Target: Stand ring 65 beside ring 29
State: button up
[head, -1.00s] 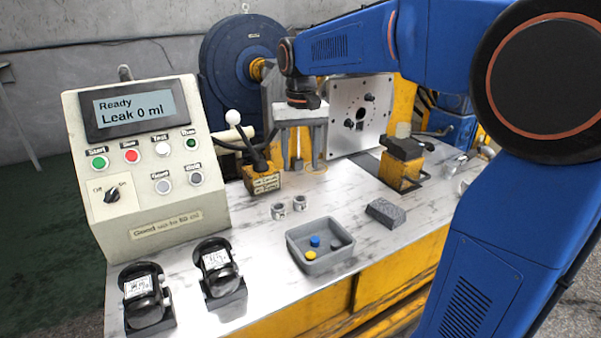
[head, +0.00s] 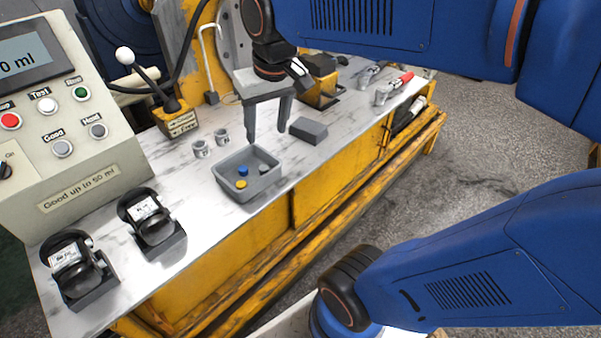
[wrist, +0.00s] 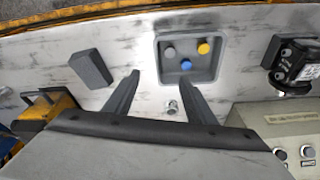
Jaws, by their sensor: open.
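Two small metal rings stand side by side on the bench, a left ring (head: 201,149) and a right ring (head: 222,137), close together behind the grey tray. Their numbers are too small to read, so I cannot tell which is 65 or 29. In the wrist view a small metal piece (wrist: 171,107), likely a ring, shows between my fingers, partly hidden by the gripper body. My gripper (head: 267,132) is open and empty, fingers pointing down, to the right of the rings, between the tray and the grey block. It also shows in the wrist view (wrist: 161,80).
The grey tray (head: 222,184) holds a blue, a yellow and a grey cap. A dark grey block (head: 308,130) lies right of it. Two black devices (head: 152,222) stand at the front left.

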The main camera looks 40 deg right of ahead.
jog(key=s+d+f+t, duration=0.1)
jog(key=s+f+t, duration=0.1)
jog(key=s+f, duration=0.5)
jog(key=s, duration=0.3)
jog(key=shift+s+d+f+n, duration=0.15)
jog(key=shift+d+f+n, duration=0.15)
jog(key=shift+d, duration=0.1)
dwell(0.6)
